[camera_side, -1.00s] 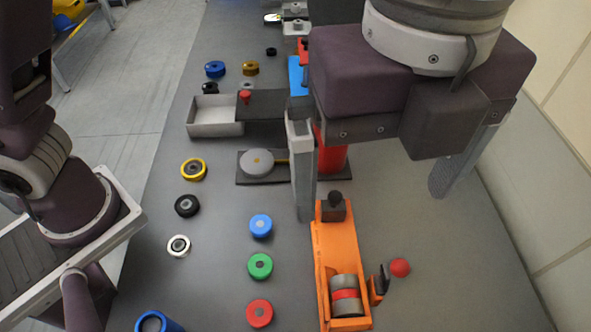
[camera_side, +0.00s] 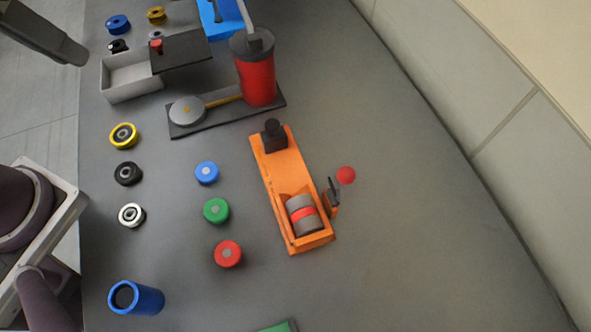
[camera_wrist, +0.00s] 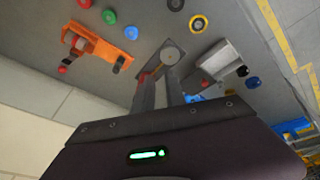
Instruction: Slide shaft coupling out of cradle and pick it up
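The shaft coupling (camera_side: 302,214), a grey drum with a red band, lies in the lower pocket of the orange cradle (camera_side: 284,168). A dark knob stands at the cradle's far end and a small dark lever at its right side. The cradle (camera_wrist: 103,50) and the coupling (camera_wrist: 78,44) are at the upper left in the wrist view. My gripper (camera_wrist: 158,88) shows there with its grey fingers apart and nothing seen between them. The side view does not show the gripper clearly.
A red ball (camera_side: 346,175) lies right of the cradle. Blue (camera_side: 207,172), green (camera_side: 216,210) and red (camera_side: 228,253) discs lie to its left. The right side is clear.

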